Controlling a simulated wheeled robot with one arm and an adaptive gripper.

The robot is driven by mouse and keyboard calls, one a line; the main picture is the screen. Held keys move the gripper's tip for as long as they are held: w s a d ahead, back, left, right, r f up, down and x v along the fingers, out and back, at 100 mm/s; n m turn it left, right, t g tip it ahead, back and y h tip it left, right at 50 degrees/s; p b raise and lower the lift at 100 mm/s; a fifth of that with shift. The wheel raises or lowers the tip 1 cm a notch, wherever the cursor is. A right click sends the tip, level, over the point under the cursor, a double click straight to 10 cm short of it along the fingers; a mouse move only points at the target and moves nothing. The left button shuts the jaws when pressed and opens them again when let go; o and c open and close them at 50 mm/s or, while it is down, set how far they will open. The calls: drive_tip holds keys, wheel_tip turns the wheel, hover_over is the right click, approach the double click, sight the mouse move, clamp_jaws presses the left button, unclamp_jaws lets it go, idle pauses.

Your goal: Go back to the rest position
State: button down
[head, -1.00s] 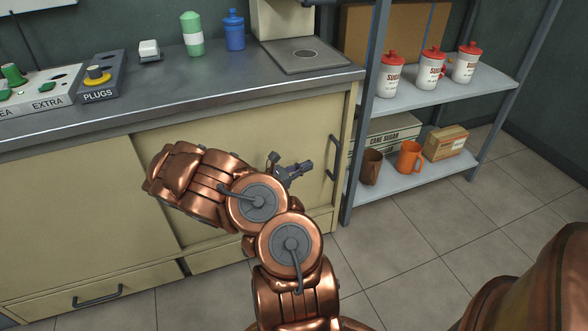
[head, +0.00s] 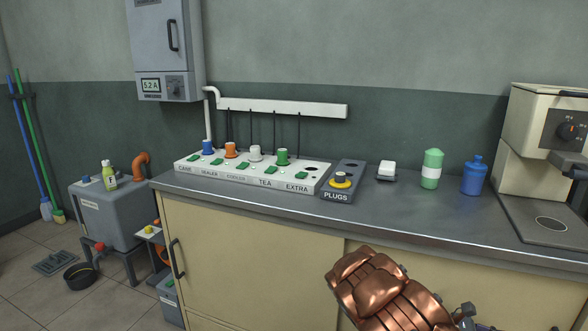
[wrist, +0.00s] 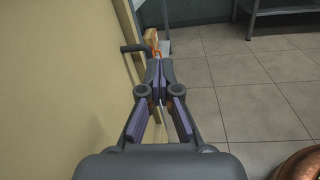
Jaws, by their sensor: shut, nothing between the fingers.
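My gripper (wrist: 158,75) shows in the wrist view with its fingers together and nothing between them. It is in front of the cream cabinet front (wrist: 75,75), which fills the left of that view, and above the tiled floor. In the head view my copper arm is at the bottom, in front of the cabinet below the worktop. Only a small part of the gripper's end shows there, at the lower edge, and its fingertips are out of frame.
The worktop (head: 420,211) carries a labelled socket strip (head: 247,175), a plugs box (head: 341,190), a green bottle (head: 431,170), a blue bottle (head: 474,177) and a machine (head: 535,140). A dark cabinet handle (wrist: 133,47) is near the gripper. Tiled floor (wrist: 240,85) is clear to the right.

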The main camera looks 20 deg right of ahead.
drive_tip(key=s+a+r+m+y+p, duration=0.3)
drive_tip(key=s+a+r+m+p, duration=0.25)
drive_tip(key=r, duration=0.65)
drive_tip(key=s+a+r+m+y+p, duration=0.2)
drive_tip(key=a+r+m+y+p, duration=0.15)
drive_tip(key=a+r+p, duration=0.55)
drive_tip(key=s+a+r+t+y+p, duration=0.2)
drive_tip(key=a+r, duration=0.4)
drive_tip(key=a, duration=0.3)
drive_tip(key=s+a+r+t+y+p, duration=0.2)
drive_tip(key=a+r+p, duration=0.4)
drive_tip(key=a, duration=0.4)
drive_tip(key=s+a+r+m+t+y+p, duration=0.1)
drive_tip(key=s+a+r+t+y+p, duration=0.1)
drive_tip(key=a, duration=0.7)
wheel_tip(320, 180, up, 4)
drive_tip(key=t+y+p, duration=0.1)
drive_tip(key=y+p, duration=0.1)
drive_tip(key=p, duration=0.1)
drive_tip(key=shift+s+a+r+y, duration=0.15)
drive_tip(key=shift+s+a+y, duration=0.05)
drive_tip(key=shift+a+y, duration=0.15)
drive_tip(key=shift+d, duration=0.1)
